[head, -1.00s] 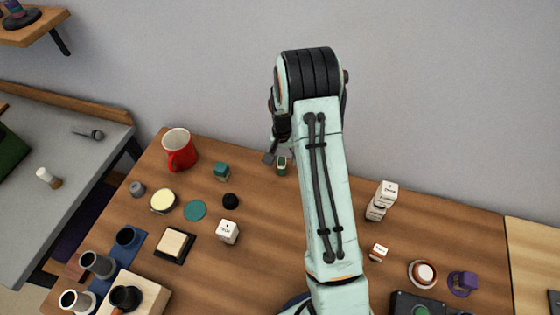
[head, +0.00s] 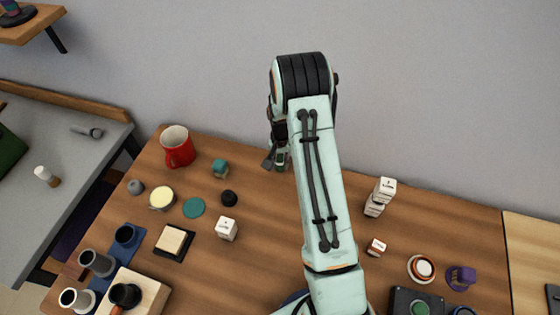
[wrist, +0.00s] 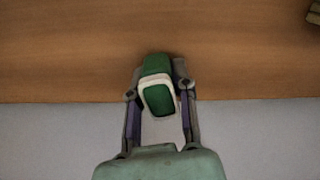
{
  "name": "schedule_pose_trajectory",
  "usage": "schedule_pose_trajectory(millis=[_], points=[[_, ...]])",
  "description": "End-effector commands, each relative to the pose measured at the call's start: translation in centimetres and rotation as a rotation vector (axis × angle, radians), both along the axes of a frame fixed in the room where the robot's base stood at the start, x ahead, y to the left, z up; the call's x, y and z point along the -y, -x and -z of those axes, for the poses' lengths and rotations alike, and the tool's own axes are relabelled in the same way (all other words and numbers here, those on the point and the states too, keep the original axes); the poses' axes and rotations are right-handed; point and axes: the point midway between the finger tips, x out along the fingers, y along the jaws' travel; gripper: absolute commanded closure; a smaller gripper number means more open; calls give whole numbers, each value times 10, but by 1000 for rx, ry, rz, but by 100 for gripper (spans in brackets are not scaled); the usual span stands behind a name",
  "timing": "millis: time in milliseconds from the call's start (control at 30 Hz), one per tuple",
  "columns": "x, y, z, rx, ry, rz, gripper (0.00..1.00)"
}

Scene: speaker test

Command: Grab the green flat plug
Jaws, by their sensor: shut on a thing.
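The green plug, dark green with a pale band around a rounded green face, sits between the two fingers of my gripper (wrist: 160,97) in the wrist view (wrist: 158,100). My gripper is shut on it, one finger at each side. In the head view my gripper (head: 276,161) is at the back of the wooden table, left of my arm, and the green plug (head: 282,161) shows small and partly covered there. Whether the plug touches the table or is lifted, I cannot tell.
A teal block (head: 220,168), flat teal disc (head: 194,208), black ball (head: 229,198) and white cube (head: 227,229) lie left of my arm. The wall (head: 430,90) is close behind.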

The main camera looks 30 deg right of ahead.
Motion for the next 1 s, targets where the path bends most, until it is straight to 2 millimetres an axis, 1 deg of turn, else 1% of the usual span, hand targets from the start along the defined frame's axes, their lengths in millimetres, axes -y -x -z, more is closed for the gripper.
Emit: schedule_pose_trajectory(millis=[133,233,367,467,600,700,800,900,1000], points=[[0,0,-2,-1,-1,0,100],[0,0,-10,0,0,0,100],[0,-1,-33,4,1,0,100],[-6,19,-56,3,1,0,100],[-16,48,-92,5,2,0,100],[-25,76,-104,0,0,0,100],[-32,98,-114,2,1,0,100],[-37,115,-122,1,1,0,100],[-41,126,-127,1,1,0,100]])
